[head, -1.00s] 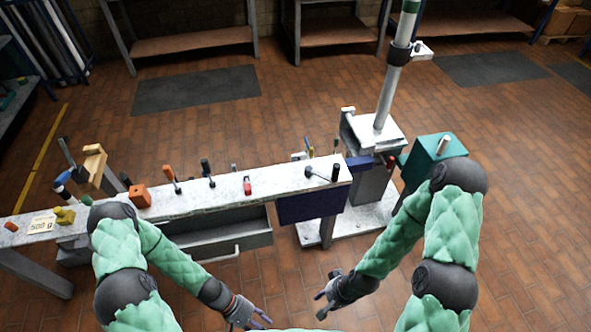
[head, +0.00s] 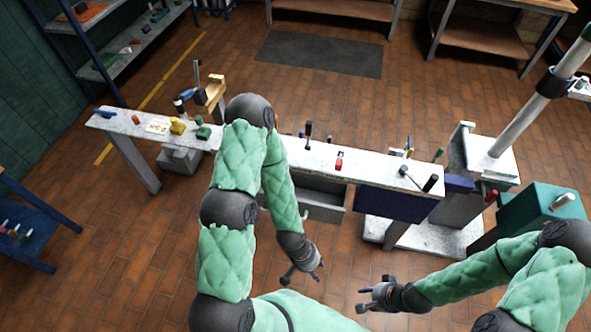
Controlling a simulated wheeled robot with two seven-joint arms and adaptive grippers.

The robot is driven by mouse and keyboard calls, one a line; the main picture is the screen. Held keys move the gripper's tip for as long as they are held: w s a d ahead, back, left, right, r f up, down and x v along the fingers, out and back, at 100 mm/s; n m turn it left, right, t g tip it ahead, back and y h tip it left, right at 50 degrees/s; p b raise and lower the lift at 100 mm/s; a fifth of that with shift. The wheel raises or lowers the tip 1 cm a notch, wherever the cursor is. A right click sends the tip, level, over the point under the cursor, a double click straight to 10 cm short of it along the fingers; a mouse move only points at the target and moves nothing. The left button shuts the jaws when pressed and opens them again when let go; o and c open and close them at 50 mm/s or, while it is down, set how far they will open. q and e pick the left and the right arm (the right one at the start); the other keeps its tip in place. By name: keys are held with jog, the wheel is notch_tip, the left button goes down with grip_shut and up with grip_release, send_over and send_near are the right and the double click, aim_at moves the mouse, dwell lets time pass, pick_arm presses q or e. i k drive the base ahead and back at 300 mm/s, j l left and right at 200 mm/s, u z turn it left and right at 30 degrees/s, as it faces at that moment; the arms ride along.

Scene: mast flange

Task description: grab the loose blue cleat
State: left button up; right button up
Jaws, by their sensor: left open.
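A small blue piece (head: 104,113) lies at the far left end of the narrow white bench (head: 325,155). It looks like the loose blue cleat, but it is too small to be sure. My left gripper (head: 303,279) is open and empty in front of the bench, low and well to the right of the blue piece. My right gripper (head: 369,294) hangs in front of the bench's right part, its fingers apart and nothing between them. My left arm hides part of the bench's middle.
A yellow piece (head: 177,126), a green piece (head: 202,132) and a label card (head: 157,126) sit near the blue piece. An open drawer (head: 320,211) hangs under the bench. The mast (head: 540,105) stands at right. A blue cart (head: 32,225) is at far left.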

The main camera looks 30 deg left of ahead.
aim_at(108, 116)
jog(key=u, duration=2.35)
jog(key=i+j, duration=0.45)
jog(key=i, duration=0.25)
jog(key=i+j+z, duration=0.1)
jog(key=i+j, duration=0.3)
jog(key=i, duration=0.3)
jog(key=i+j, duration=0.5)
jog(key=i, duration=0.15)
jog(key=l+z, duration=0.05)
